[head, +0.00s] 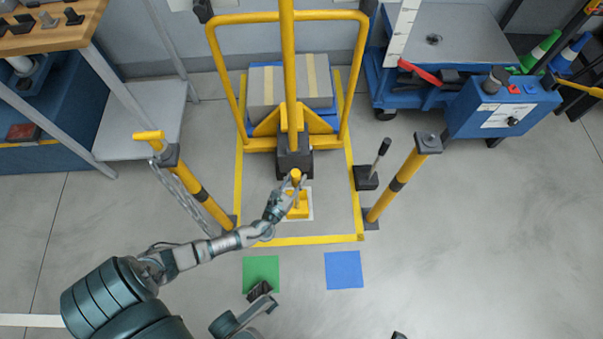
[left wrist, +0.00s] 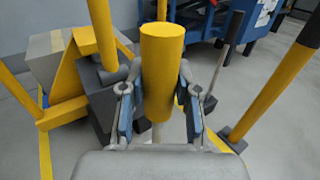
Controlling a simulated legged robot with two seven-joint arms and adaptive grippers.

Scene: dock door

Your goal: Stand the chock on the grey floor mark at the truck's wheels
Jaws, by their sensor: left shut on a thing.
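The yellow chock (head: 299,212) has a flat base and an upright post with a round yellow grip (left wrist: 162,75). My left gripper (head: 292,184) is shut on this grip, with a finger on each side in the left wrist view. The chock's base is over the pale grey floor mark (head: 309,216), whose edge shows around it. I cannot tell whether the base touches the floor. The dark wheel block (head: 294,163) of the yellow truck (head: 287,75) is just behind the chock.
A yellow line (head: 305,240) frames the bay, with yellow posts (head: 204,200) (head: 404,180) at both sides. A dark block with a lever (head: 367,178) stands at the right. Green (head: 261,270) and blue (head: 344,270) floor squares lie in front. Open floor lies right.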

